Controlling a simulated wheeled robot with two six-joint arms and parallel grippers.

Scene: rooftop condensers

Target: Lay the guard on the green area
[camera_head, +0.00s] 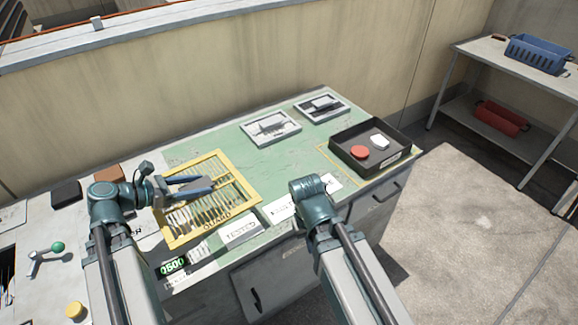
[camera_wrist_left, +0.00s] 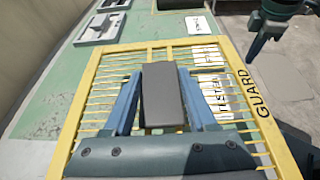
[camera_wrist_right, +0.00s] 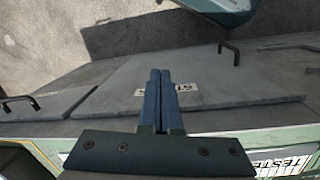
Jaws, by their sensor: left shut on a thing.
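The guard (camera_head: 241,178) is a yellow frame with thin bars and the word GUARD on one side. It is over the left part of the green area (camera_head: 270,165), the worn green top of the bench. My left gripper (camera_head: 207,185) is shut on the guard's dark grey block-like grip (camera_wrist_left: 163,95), near the guard's middle. The guard looks roughly level; I cannot tell whether it touches the bench. My right gripper (camera_wrist_right: 160,98) has its fingers together with nothing between them, at the bench's front side; its fingers are hidden in the head view.
Two grey framed trays (camera_head: 270,128) (camera_head: 322,107) stand at the back. A black tray (camera_head: 345,157) with a red disc and a white piece is at the right end. TESTED (camera_head: 241,230) labels the front edge. Green is clear mid-bench.

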